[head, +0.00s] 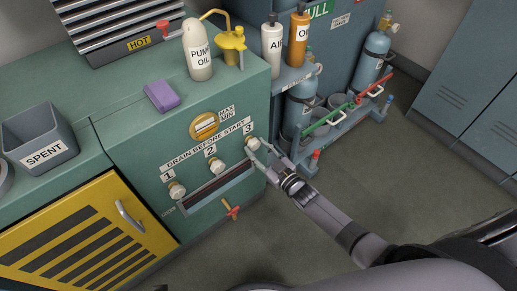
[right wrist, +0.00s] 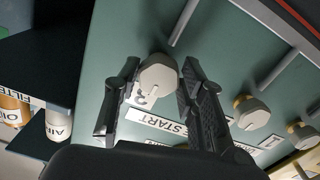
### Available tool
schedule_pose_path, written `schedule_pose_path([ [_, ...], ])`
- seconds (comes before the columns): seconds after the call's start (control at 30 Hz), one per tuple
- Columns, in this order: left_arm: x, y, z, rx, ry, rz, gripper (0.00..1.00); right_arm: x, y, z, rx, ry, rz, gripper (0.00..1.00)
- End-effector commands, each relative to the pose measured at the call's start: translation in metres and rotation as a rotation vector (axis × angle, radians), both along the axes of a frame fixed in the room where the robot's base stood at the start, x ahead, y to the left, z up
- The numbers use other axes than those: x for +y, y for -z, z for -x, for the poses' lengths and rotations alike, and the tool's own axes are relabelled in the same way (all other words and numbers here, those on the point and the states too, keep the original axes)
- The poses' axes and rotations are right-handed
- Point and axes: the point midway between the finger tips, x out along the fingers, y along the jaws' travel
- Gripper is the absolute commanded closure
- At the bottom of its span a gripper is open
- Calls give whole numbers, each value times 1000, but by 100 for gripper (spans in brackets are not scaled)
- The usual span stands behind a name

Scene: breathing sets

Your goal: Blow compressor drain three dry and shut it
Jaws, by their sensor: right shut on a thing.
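The compressor's green front panel (head: 150,140) carries three pale drain knobs under a "DRAIN BEFORE START" label. Drain three's knob (head: 252,144) is the rightmost. My right gripper (head: 262,152) is at it, fingers on either side. In the right wrist view, this round knob (right wrist: 158,74) sits between the two fingers, with the "3" label beside it. The gripper is shut on the knob. Drain two's knob (head: 216,165) and drain one's knob (head: 177,190) are free, to the left. A dark trough (head: 215,187) runs below them. My left gripper is not in view.
A pump oil bottle (head: 198,52), a yellow oil can (head: 231,44) and a purple block (head: 162,95) stand on top. A "SPENT" bin (head: 43,139) is at left. A red-handled valve (head: 233,211) sticks out low. Gas cylinders (head: 301,102) stand right. The floor in front is open.

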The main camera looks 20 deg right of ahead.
Motion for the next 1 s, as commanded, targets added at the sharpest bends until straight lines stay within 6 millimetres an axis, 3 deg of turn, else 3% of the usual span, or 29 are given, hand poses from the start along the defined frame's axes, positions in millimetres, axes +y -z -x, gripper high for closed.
schedule_pose_path([
  [0.3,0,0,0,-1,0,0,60,0,0,0,2,1,-6,91],
  [0.33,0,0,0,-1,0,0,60,0,0,0,2,1,-5,61],
  [0.6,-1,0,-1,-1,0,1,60,0,0,0,0,0,-3,43],
  [1.0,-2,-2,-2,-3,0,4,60,-3,1,8,3,0,-1,43],
])
